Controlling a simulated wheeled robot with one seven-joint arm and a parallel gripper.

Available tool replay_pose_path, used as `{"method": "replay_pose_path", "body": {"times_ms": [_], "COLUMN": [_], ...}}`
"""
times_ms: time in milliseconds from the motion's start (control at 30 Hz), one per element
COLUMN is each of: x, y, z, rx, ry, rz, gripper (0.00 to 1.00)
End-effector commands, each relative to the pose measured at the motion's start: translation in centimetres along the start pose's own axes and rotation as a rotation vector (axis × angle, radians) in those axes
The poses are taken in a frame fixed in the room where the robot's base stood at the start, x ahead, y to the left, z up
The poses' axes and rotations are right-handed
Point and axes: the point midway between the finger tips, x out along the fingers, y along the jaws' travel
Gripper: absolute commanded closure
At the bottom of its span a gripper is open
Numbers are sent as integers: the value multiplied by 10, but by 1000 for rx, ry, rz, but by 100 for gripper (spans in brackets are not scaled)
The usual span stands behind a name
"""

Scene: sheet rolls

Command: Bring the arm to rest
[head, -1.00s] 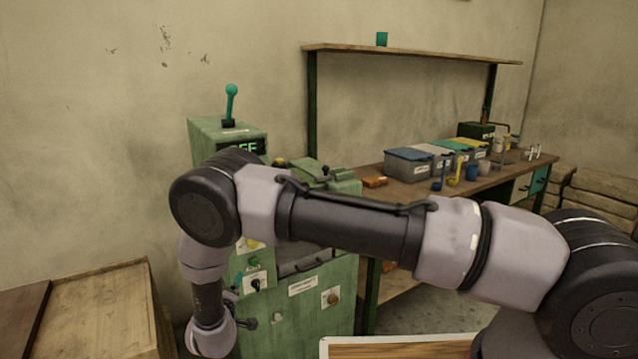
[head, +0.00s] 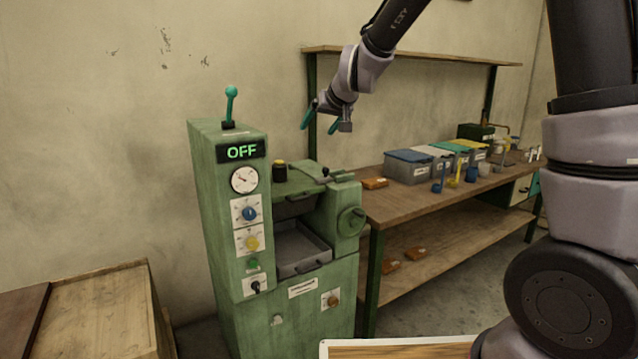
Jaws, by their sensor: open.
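My gripper (head: 320,122) hangs in the air at the upper middle of the head view, above the green machine and in front of the wall shelf. Its teal fingers are apart, with nothing between them. My arm comes down to it from the top edge, and more of my arm stands at the right edge. The green machine (head: 232,185) stands below and to the left of the gripper. Its display reads OFF, and its teal-knobbed lever (head: 231,100) stands upright. The gripper touches nothing that I can see.
A wooden workbench (head: 400,205) with lidded bins (head: 408,168), small scoops and cups runs to the right. A shelf (head: 420,54) is fixed above it. A wooden crate (head: 105,305) stands at lower left. A wood-topped board (head: 400,350) shows at the bottom edge.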

Motion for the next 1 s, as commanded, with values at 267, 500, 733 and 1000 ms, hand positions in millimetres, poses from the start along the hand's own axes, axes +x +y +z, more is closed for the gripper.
{"method": "replay_pose_path", "body": {"times_ms": [267,500,733,1000], "x": [-152,-262,-320,-332], "y": [69,112,132,136], "z": [10,72,131,147], "rx": [184,337,454,485], "ry": [-65,-131,-172,-183], "rz": [7,99,203,233], "gripper": [15,15,15,15]}}
